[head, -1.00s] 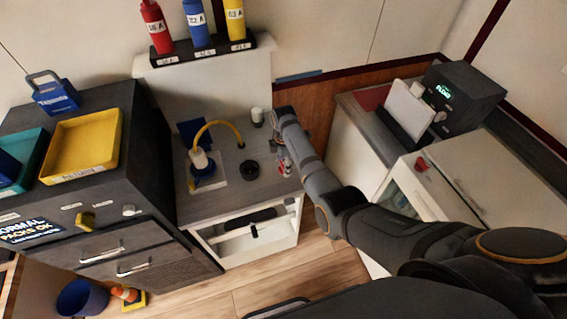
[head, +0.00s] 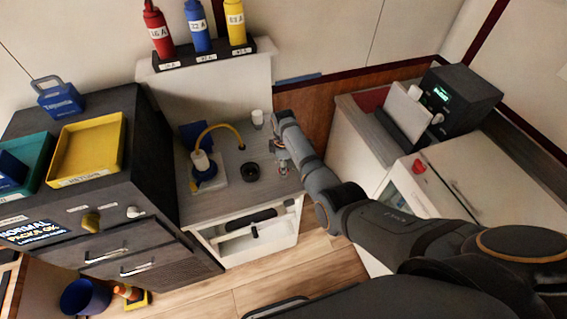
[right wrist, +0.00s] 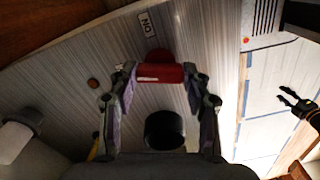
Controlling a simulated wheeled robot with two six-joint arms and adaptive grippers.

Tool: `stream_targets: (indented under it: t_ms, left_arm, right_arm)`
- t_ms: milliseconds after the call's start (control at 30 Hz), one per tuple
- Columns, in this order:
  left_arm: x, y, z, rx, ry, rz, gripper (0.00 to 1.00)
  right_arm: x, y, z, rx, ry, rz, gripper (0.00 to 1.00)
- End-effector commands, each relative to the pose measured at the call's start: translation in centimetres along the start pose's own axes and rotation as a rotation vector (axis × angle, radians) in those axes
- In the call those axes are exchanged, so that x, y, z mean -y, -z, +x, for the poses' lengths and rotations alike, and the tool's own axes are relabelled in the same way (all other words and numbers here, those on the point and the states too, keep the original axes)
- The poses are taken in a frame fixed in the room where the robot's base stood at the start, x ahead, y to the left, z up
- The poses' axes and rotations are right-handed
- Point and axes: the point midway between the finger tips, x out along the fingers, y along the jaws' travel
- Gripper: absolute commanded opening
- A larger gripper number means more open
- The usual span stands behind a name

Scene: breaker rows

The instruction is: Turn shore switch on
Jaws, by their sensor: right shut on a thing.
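A red switch handle (right wrist: 160,73) sits on the grey counter top between the fingers of my right gripper (right wrist: 158,84) in the right wrist view. A small white label (right wrist: 147,24) beyond it reads ON, upside down in that view. My right gripper (head: 282,160) is shut on this handle at the right part of the counter (head: 225,200) in the head view, where the fingers largely hide it. Whether it is the shore switch cannot be read.
A round black piece (head: 250,171) is close beside the gripper. Another red knob (head: 418,166) is on the right cabinet.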

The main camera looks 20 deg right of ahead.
Motion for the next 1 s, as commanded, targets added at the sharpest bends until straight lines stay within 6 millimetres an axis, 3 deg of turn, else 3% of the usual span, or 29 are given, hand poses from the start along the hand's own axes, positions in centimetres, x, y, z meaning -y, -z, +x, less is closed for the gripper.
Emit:
stream_targets:
  t_ms: [300,1000]
  left_arm:
    - [0.1,0.2,-1.6,0.0,0.0,0.0,0.4]
    - [0.2,0.3,-3.2,-0.001,0.0,0.0,0.4]
  right_arm:
    - [0.0,0.0,-0.2,0.0,0.0,0.3,0.17]
    - [-0.1,0.0,-0.1,0.0,-0.001,0.95,0.17]
